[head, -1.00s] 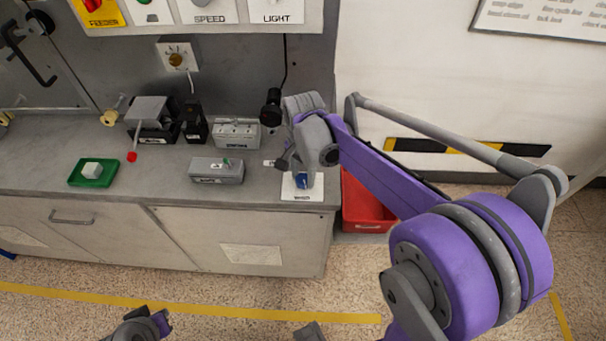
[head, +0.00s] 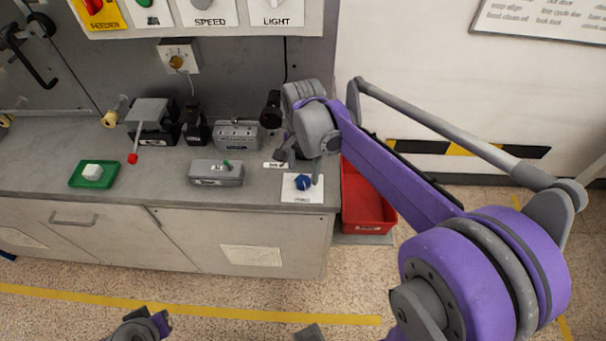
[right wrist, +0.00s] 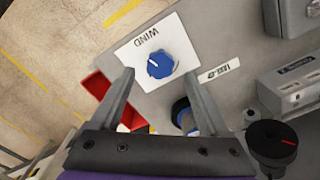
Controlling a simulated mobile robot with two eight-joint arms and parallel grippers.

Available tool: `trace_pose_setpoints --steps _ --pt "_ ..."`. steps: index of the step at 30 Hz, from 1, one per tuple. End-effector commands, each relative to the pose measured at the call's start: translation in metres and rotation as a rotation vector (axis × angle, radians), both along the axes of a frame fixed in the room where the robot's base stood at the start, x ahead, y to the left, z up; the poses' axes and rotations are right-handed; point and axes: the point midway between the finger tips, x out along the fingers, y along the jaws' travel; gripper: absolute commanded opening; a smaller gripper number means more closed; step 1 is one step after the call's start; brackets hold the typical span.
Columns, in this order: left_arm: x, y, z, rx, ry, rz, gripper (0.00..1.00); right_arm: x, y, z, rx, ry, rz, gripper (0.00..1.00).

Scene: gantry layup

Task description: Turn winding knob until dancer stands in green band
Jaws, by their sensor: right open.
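The winding knob (head: 303,183) is blue and sits on a white plate marked WIND at the bench's front right corner. In the right wrist view the knob (right wrist: 160,65) shows whole, with a white pointer line. My right gripper (right wrist: 159,78) is open, its fingers apart and nothing between them. In the head view the right gripper (head: 299,166) hangs just above and behind the knob, apart from it. I cannot make out a dancer or a green band in either view. A grey and purple part of my left arm (head: 140,327) shows at the bottom edge; its jaws cannot be made out.
A grey box with a green switch (head: 216,173) stands left of the knob. A black round knob (right wrist: 273,142) shows in the right wrist view. A red bin (head: 366,205) stands on the floor right of the bench. A green tray (head: 76,181) holds a white block.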

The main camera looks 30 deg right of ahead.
Motion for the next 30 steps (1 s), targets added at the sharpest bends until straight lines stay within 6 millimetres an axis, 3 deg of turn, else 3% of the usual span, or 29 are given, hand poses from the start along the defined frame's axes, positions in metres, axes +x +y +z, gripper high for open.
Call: trace_pose_setpoints --steps 6,12,30 --pt "0.001 0.0 0.005 0.0 -0.002 0.0 0.0 0.0 0.0 0.046 0.0 0.0 0.0 0.79" --pt "0.002 0.0 0.007 0.0 -0.003 0.0 0.0 0.0 0.0 0.068 0.0 0.0 0.0 0.79" --pt "0.002 0.0 0.007 0.0 -0.003 0.0 0.0 -0.001 0.0 0.071 -0.001 -0.001 0.003 0.79"
